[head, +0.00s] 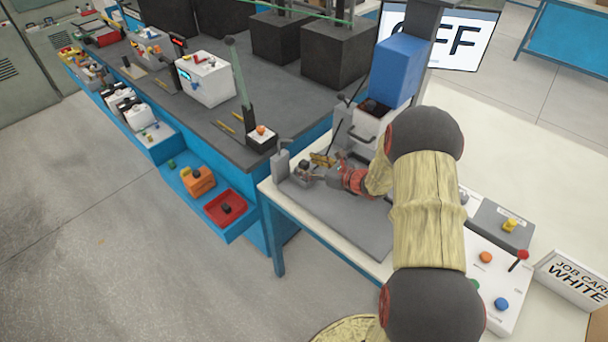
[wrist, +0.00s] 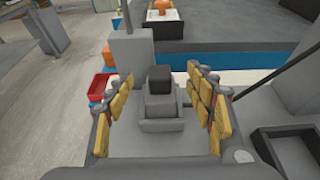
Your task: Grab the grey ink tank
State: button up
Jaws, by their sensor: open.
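A small grey block with a black top (wrist: 160,100), which looks like the grey ink tank, sits upright in a grey holder (wrist: 160,125) in the wrist view. My gripper (wrist: 160,80) is open, with one yellow-padded finger on each side of the block. Gaps show between the block and both fingers. In the head view my gripper (head: 313,168) is over the left end of the grey mat, with the small dark-topped block (head: 303,165) at its fingers, partly hidden.
A taller grey post (wrist: 131,58) stands just beyond the left finger. A dark open tray (wrist: 290,150) is at the right. The grey mat (head: 340,220) is clear in front. A control panel (head: 497,275) with coloured buttons is at the right; a white box (head: 205,79) stands on the far bench.

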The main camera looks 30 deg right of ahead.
jog(key=x, duration=0.2)
jog(key=shift+w+a+f, duration=0.1)
jog(key=shift+w, duration=0.15)
jog(key=shift+c, duration=0.3)
jog(key=shift+s, duration=0.1)
grip_shut()
